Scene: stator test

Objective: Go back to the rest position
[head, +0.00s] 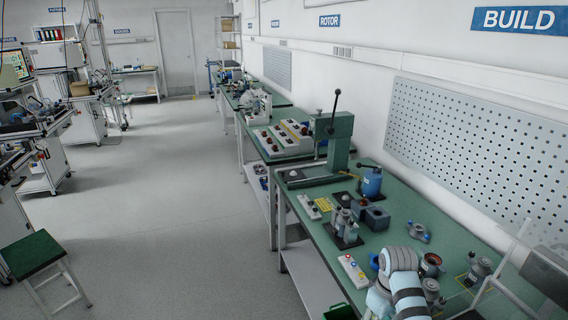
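A pale blue and grey banded arm link of mine reaches up from the bottom edge, over the front of the nearest green-topped workbench (390,222). I cannot tell which of my arms it is. Neither gripper can be made out in the head view, so I cannot see whether they are open or hold anything. The link hides part of the bench top and some small parts around it.
A green-topped stool (32,254) stands left. The grey floor (165,220) between is clear.

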